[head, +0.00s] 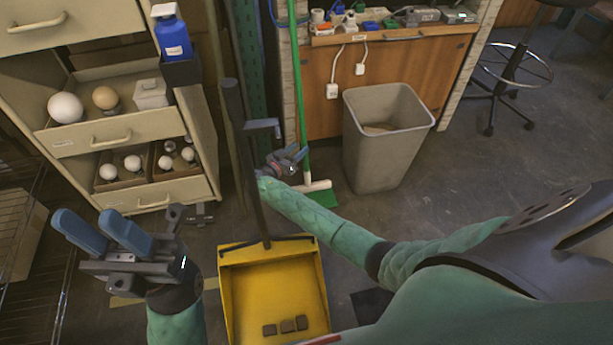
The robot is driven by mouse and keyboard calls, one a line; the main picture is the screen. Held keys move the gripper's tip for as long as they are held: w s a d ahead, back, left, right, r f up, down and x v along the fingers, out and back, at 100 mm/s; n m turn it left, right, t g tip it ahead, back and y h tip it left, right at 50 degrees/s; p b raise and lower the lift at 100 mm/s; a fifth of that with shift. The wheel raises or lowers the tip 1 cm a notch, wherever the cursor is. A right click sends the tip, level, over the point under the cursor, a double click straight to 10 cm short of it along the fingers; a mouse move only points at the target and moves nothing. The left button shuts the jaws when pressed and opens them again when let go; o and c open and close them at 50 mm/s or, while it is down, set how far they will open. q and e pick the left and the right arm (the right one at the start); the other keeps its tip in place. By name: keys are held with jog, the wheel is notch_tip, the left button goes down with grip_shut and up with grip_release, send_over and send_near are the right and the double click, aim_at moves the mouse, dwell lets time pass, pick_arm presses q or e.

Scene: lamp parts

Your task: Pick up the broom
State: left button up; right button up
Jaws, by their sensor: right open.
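The broom has a long thin green handle (297,85) and a white and green head (318,191) on the floor. It stands upright beside the wooden cabinet. My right gripper (299,153) is open at the lower part of the handle, with its blue fingers pointing toward it. I cannot tell whether the handle lies between the fingers. My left gripper (85,220) is open and empty at the lower left, well away from the broom.
A yellow dustpan (240,285) with a black upright handle (243,150) holds several small dark blocks, left of my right forearm. A grey bin (365,150) stands right of the broom. A drawer cabinet (185,195) with bulbs is at left.

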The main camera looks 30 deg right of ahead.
aim_at(304, 145)
jog(key=x, duration=0.3)
jog(key=shift+d+f, duration=0.1)
jog(key=shift+d, duration=0.25)
jog(key=shift+s, duration=0.1)
jog(key=shift+c, duration=0.2)
grip_shut()
dwell(0.8)
